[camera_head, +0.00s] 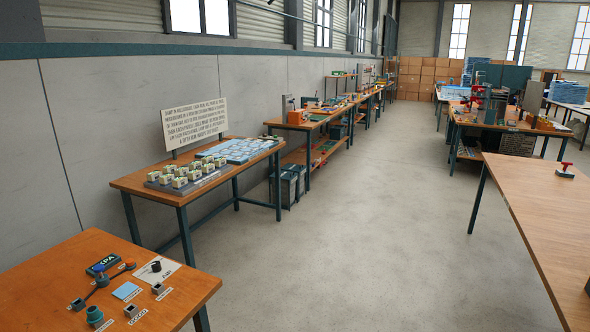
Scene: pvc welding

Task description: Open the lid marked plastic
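I cannot make out a lid with a readable plastic marking. Two dark bins (284,188) with grey-blue tops stand close together on the floor by the left wall, between two workbenches. Their tops look closed, but any lettering on them is too small to read. Neither of my grippers shows in the camera_head view.
A wooden table (60,262) with small parts is at the lower left. Behind it a workbench (140,183) holds white-green blocks and a sign (195,122). A long wooden table (545,225) stands at the right. The grey floor (370,230) between is clear.

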